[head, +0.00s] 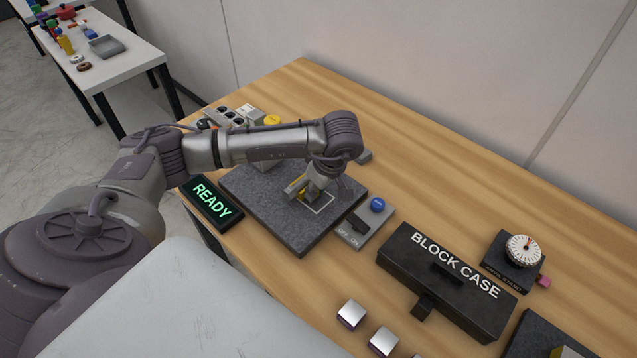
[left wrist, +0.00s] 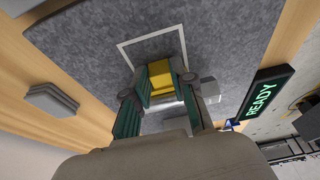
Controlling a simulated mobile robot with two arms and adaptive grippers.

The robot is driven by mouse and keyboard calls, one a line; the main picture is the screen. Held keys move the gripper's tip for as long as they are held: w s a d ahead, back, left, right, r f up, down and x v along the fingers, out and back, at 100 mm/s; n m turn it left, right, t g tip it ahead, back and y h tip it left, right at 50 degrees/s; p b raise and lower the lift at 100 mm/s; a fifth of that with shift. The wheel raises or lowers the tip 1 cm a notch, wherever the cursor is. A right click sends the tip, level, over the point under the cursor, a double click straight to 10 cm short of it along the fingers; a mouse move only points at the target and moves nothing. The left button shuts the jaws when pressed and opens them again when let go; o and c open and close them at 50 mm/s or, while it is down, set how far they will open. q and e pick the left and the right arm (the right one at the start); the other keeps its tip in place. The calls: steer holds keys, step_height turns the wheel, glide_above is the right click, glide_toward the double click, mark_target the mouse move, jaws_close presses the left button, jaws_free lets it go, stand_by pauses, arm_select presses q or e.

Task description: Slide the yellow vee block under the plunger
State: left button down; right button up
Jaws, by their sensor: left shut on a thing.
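The yellow vee block (left wrist: 159,77) is between the green-padded fingers of my left gripper (left wrist: 158,92) in the left wrist view. In the head view my left gripper (head: 309,194) is low over the dark granite bed (head: 275,217), at a white outlined area (head: 321,206). The gripper is shut on the block, which sits at the near part of the white outline (left wrist: 151,42) in the left wrist view. My arm hides part of the bed, and I cannot make out the plunger clearly. My right gripper is not in view.
A READY display (head: 212,201) lies left of the bed. A switch box with a blue button (head: 377,204) sits right of it. Wood behind is largely clear.

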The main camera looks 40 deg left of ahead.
mark_target(299, 179)
arm_select(q)
steer(key=shift+a, duration=0.6)
steer(key=shift+w+a+b, duration=0.1)
steer(key=shift+a+b, duration=0.3)
steer(key=shift+b, duration=0.05)
steer(key=shift+a, duration=0.2)
stand_by(0.3)
steer(key=shift+w+a+b, duration=0.1)
steer(key=shift+a+b, duration=0.2)
steer(key=shift+a, duration=0.15)
steer(key=shift+a, duration=0.15)
steer(key=shift+w+a+b, duration=0.1)
steer(key=shift+a+b, duration=0.2)
steer(key=shift+a, duration=0.15)
steer(key=shift+a, duration=0.2)
stand_by(0.4)
steer(key=shift+w+a+b, duration=0.1)
steer(key=shift+a+b, duration=0.2)
steer(key=shift+a, duration=0.1)
steer(key=shift+a, duration=0.3)
